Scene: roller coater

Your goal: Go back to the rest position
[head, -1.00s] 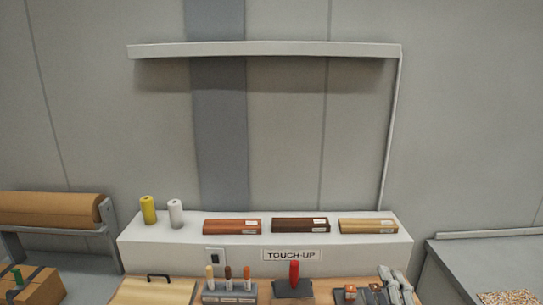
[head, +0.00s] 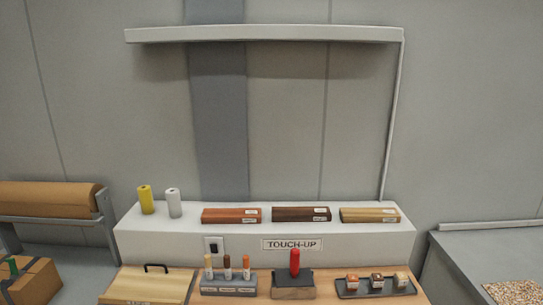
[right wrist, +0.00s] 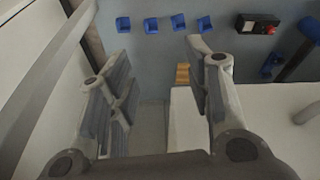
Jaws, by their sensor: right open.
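My right gripper (right wrist: 155,95) shows in the right wrist view, its two fingers wide apart with nothing between them. In the head view neither gripper is visible. The touch-up bench (head: 250,287) there holds a tray with several small blocks (head: 376,287), a red-handled tool (head: 294,264) on a dark-topped block, and a rack of three markers (head: 229,284).
A white ledge (head: 140,238) behind the bench carries three wood-coloured bars and two small rolls. A brown roll (head: 50,198) and a cardboard box (head: 35,280) are at the left. A grey counter (head: 470,262) is at the right.

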